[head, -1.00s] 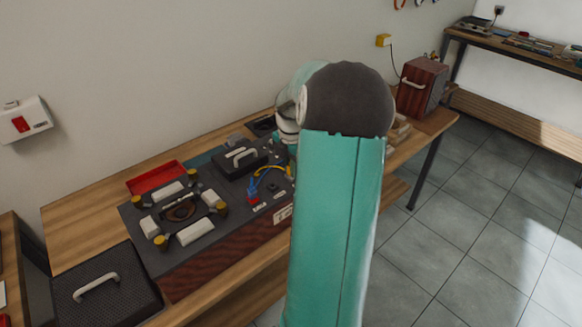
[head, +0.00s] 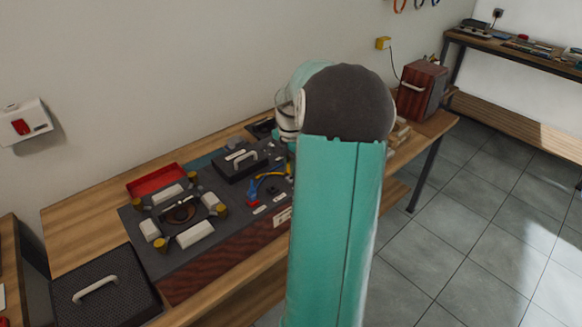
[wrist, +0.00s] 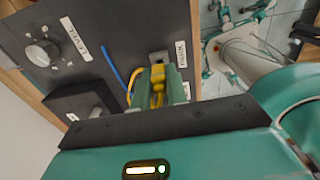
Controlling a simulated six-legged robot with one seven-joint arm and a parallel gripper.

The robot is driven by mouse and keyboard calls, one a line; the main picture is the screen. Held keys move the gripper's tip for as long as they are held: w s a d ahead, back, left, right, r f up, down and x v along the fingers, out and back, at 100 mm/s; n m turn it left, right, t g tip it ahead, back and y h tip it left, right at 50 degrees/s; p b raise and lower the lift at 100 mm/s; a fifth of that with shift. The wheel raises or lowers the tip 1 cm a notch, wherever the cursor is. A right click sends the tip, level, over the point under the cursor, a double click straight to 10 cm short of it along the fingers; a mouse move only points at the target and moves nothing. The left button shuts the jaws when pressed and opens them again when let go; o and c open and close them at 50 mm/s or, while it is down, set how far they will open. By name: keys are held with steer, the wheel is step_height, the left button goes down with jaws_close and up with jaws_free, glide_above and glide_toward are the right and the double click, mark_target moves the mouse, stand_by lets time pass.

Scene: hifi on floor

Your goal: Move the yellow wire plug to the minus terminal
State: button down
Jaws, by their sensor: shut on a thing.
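My gripper (wrist: 164,88) shows in the wrist view with its green fingers shut on the yellow wire plug (wrist: 157,76). The yellow wire (wrist: 131,85) curves away to the left of the fingers. In the head view the yellow wire (head: 270,175) lies over the dark panel (head: 219,239), and my arm hides the gripper. A blue wire (wrist: 112,65) runs beside it in the wrist view. A blue plug (head: 252,188) stands at a red terminal (head: 253,202). A small grey block (wrist: 159,57) sits just past the fingertips. I cannot tell which part is the minus terminal.
A knob (wrist: 42,52) and a black block with a handle (head: 243,160) are on the panel. A red tray (head: 156,180) lies behind it. White blocks and yellow-topped posts ring a round part at left. A wooden box (head: 421,90) stands at the bench's far end.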

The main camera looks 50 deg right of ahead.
steer(key=shift+r, duration=1.25)
steer(key=shift+a, duration=0.1)
